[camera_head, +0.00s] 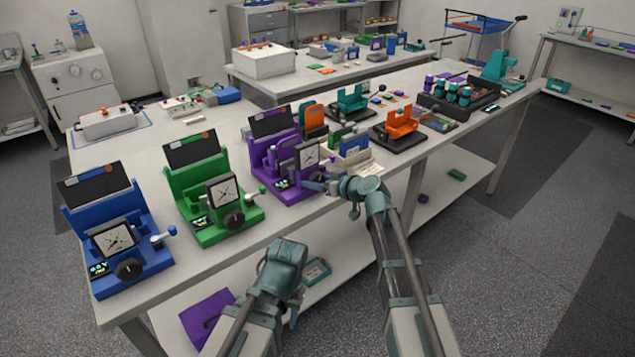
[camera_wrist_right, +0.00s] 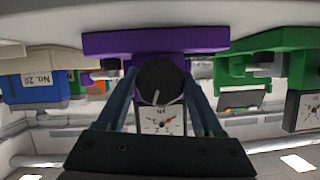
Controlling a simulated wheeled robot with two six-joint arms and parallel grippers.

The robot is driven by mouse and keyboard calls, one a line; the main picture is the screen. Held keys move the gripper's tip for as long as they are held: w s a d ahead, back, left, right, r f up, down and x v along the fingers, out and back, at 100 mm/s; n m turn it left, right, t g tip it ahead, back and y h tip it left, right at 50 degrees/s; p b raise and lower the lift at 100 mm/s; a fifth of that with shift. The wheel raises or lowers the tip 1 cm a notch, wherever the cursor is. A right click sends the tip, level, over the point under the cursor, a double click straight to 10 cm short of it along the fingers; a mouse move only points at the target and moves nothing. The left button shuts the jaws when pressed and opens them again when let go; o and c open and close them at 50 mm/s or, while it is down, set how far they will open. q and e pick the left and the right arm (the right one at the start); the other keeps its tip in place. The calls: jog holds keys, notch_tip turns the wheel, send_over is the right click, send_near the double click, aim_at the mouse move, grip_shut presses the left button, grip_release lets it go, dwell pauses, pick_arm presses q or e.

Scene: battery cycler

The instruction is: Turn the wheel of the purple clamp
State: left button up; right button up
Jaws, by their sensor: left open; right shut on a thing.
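The purple clamp (camera_head: 262,153) stands on the near edge of the long table, with a dial on its front. Its black wheel (camera_wrist_right: 160,82) with a pale mark shows in the right wrist view, where the picture is upside down. My right gripper (camera_head: 318,184) reaches the clamp's front, and in the right wrist view its two fingers are closed on either side of the wheel. In the head view the gripper mostly hides the wheel. My left gripper (camera_head: 284,262) is open and empty, low in front of the table edge, its fingers partly hidden.
A green clamp (camera_head: 197,180) and a blue clamp (camera_head: 88,215) stand to the left of the purple one. An orange device (camera_head: 402,122) is farther right. The floor in front is clear.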

jog(key=shift+m+g+y, duration=0.3)
jog(key=shift+m+y, duration=0.2)
jog(key=shift+m, duration=0.4)
jog(key=o, duration=1.4)
jog(key=shift+c, duration=0.2)
jog(key=shift+d, duration=0.1)
jog(key=p+v, duration=0.4)
jog(key=v, duration=0.9)
jog(key=shift+s+d+r, duration=0.15)
jog(key=shift+s+d, duration=0.05)
jog(key=shift+d, duration=0.1)
